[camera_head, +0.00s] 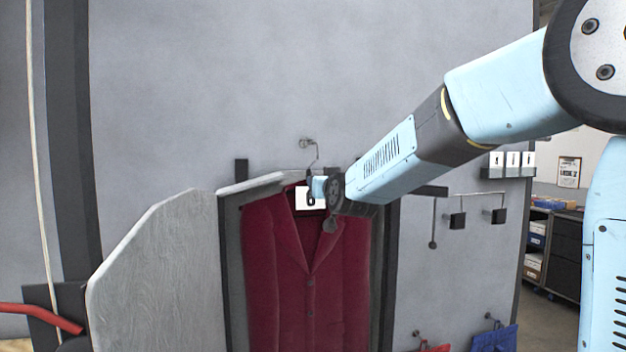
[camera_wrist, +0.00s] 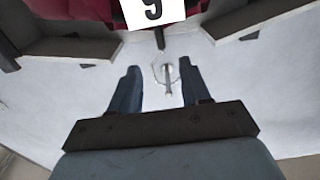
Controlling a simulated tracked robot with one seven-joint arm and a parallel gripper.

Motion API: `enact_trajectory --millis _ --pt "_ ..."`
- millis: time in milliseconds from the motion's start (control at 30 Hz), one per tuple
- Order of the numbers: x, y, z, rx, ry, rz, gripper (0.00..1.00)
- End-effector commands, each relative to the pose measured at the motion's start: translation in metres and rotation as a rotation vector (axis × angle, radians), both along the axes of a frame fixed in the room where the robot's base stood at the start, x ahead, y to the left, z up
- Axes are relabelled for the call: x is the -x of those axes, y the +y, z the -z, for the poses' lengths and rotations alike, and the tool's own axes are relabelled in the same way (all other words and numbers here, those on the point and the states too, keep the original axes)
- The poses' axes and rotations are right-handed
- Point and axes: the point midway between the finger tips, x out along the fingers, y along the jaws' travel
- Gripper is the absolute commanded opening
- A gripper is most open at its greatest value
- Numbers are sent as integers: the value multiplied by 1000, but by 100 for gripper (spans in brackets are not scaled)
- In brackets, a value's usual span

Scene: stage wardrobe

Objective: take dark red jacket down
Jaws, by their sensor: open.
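The dark red jacket (camera_head: 282,270) hangs upright against the grey wall in the head view, below a wall peg (camera_head: 305,143) with a wire hanger hook (camera_head: 317,155) on it. A white card (camera_head: 305,199) is at its collar; in the wrist view the card (camera_wrist: 152,10) reads 9, and a strip of the jacket (camera_wrist: 75,10) shows at the top. My gripper (camera_head: 312,187) is in front of the hanger, just above the collar. In the wrist view my gripper (camera_wrist: 160,70) is open, with the peg and thin hook (camera_wrist: 167,72) between its fingers in the picture. Contact cannot be told.
A grey side panel (camera_head: 165,270) stands left of the jacket. Dark brackets with black blocks (camera_head: 457,221) are on the wall to the right, with a blue item (camera_head: 493,340) and a red item (camera_head: 433,347) below. Shelves (camera_head: 540,240) stand far right. The wall above the peg is clear.

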Motion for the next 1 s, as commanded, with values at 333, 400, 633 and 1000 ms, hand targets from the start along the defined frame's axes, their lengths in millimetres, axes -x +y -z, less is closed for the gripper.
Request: enact_trajectory --millis 333,400,633,1000 --pt "-33 9 0 -2 2 0 47" --pt "-40 11 1 -1 2 0 47" --pt "-61 17 1 0 2 0 47" --pt "-95 26 1 0 1 1 47"
